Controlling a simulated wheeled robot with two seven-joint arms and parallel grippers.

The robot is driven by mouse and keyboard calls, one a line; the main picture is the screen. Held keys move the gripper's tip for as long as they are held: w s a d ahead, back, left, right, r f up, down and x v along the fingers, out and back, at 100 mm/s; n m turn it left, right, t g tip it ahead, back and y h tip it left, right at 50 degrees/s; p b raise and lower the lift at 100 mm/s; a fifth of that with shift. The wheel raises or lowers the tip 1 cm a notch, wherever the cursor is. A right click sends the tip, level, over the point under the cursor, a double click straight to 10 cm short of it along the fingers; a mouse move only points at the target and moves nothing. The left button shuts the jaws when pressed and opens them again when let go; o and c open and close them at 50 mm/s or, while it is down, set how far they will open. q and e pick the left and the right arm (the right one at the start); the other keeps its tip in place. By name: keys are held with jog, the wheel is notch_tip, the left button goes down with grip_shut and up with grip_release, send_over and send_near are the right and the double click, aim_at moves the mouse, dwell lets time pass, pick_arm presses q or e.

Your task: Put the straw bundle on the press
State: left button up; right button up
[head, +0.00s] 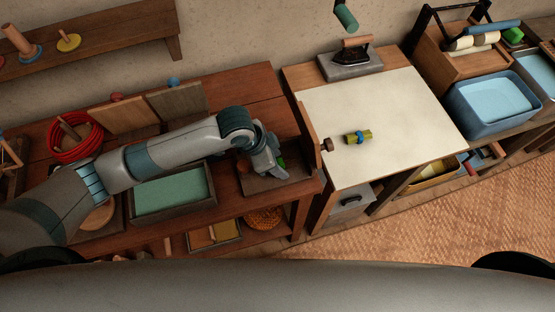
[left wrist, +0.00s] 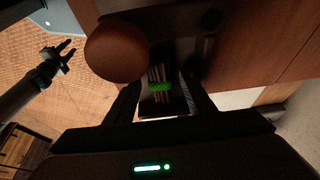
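A small straw bundle with a green band (left wrist: 159,87) shows between the fingers of my left gripper in the left wrist view, with gaps at both sides. In the head view my left gripper (head: 268,166) is low over a dark board (head: 262,184) at the brown table's right end, and mostly hides this bundle; a bit of green shows beside the fingers. My left gripper looks open. A second yellow-green bundle with a blue band (head: 358,137) lies on the cream worktop. My right gripper (left wrist: 62,57) shows in the left wrist view with its fingers spread and empty. I cannot tell surely which thing is the press.
An upright wooden panel with a round brown knob (head: 328,145) stands between the tables; a brown ball (left wrist: 115,52) looms close in the left wrist view. An iron (head: 352,58) stands behind the cream worktop (head: 400,110). A wooden box (head: 440,60) and blue tub (head: 490,105) are right.

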pick_arm(q)
jog(key=shift+a+r, duration=0.1)
jog(key=shift+r, duration=0.3)
jog(key=b+v, duration=0.2)
jog(key=v, duration=0.9)
jog(key=shift+r, duration=0.25)
